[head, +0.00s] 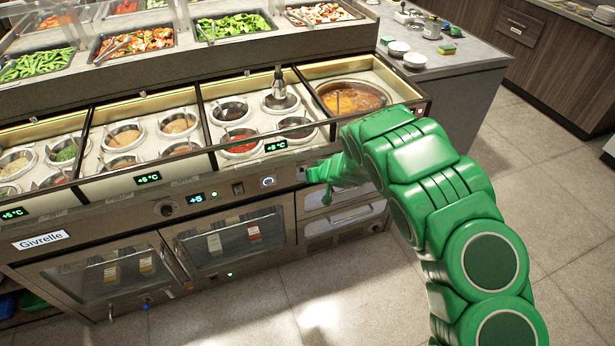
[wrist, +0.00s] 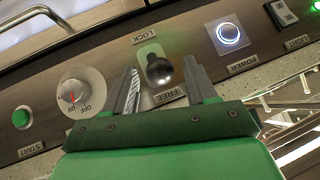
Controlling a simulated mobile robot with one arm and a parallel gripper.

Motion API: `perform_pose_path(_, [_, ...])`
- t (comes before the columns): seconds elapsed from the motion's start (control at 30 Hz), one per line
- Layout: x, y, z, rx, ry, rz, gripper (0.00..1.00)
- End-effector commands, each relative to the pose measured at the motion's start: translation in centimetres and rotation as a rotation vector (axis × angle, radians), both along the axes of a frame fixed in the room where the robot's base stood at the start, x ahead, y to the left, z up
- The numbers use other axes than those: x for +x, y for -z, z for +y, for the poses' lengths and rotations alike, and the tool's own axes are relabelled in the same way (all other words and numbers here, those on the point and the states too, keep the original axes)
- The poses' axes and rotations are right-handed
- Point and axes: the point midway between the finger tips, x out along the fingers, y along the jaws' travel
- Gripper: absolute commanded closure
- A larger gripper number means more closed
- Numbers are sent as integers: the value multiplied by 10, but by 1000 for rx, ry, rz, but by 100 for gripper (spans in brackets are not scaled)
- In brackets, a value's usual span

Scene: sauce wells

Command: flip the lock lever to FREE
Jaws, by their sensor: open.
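The lock lever (wrist: 158,71) is a short dark knob on a pale plate in the wrist view. The LOCK label (wrist: 146,35) is above it in the picture and the FREE label (wrist: 167,95) is below it; both read upside down. The knob covers the middle of the plate, and I cannot tell which setting it is in. My gripper (wrist: 162,68) is open, with one finger to each side of the knob; contact is not clear. In the head view my gripper (head: 312,174) is at the right of the counter's front panel and hides the lever.
Beside the lever are a lit POWER button (wrist: 228,34), a LIGHT switch (wrist: 282,12), a UV/OFF dial (wrist: 72,93) and a green START button (wrist: 21,117). A metal handle (wrist: 40,15) is at upper left. Sauce wells (head: 240,143) sit above the panel. The floor (head: 370,290) is clear.

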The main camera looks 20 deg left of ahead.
Motion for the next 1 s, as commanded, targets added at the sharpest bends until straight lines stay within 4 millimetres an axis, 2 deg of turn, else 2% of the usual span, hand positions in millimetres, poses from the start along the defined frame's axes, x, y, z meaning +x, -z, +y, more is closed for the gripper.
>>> perform_pose_path(0.3, [-10, -24, -23, 0, 0, -2, 44])
perform_pose_path(0.5, [-17, -33, -36, -3, 1, 2, 44])
perform_pose_path(1.0, [-18, -37, -39, -1, 0, 2, 44])
